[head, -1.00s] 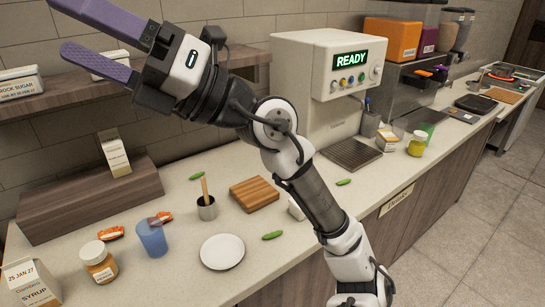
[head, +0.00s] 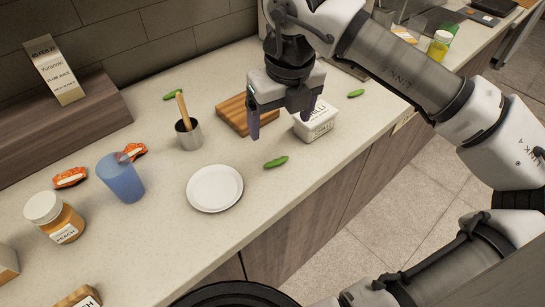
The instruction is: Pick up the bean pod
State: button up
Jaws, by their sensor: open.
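Three green bean pods lie on the pale counter. One bean pod (head: 276,162) is near the counter's front edge, right of the white plate. Another bean pod (head: 356,93) lies farther right, beyond a white box. A third bean pod (head: 172,94) lies at the back left, behind the metal cup. My gripper (head: 282,121) points down with its purple fingers apart and nothing between them. In the picture it is just above the front pod, between the wooden board and the white box. Its height over the counter is hard to tell.
The white box (head: 316,122) stands close to the right finger, and the wooden board (head: 234,107) lies behind my gripper. A metal cup (head: 189,138) with a wooden stick, a white plate (head: 214,201), a blue cup (head: 122,181) and an orange jar (head: 64,225) stand left.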

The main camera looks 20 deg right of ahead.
jog(key=p, duration=0.1)
send_over(277, 160)
jog(key=s, duration=0.1)
jog(key=f, duration=0.7)
jog(key=shift+s+a, duration=0.1)
jog(key=shift+a, duration=0.1)
jog(key=shift+w+d+f+p, duration=0.15)
jog(key=shift+f+p, duration=0.4)
jog(key=shift+f, duration=0.75)
jog(key=shift+w+f+p, duration=0.25)
jog(key=shift+f+p, duration=0.3)
jog(key=shift+f, duration=0.75)
jog(key=c, duration=1)
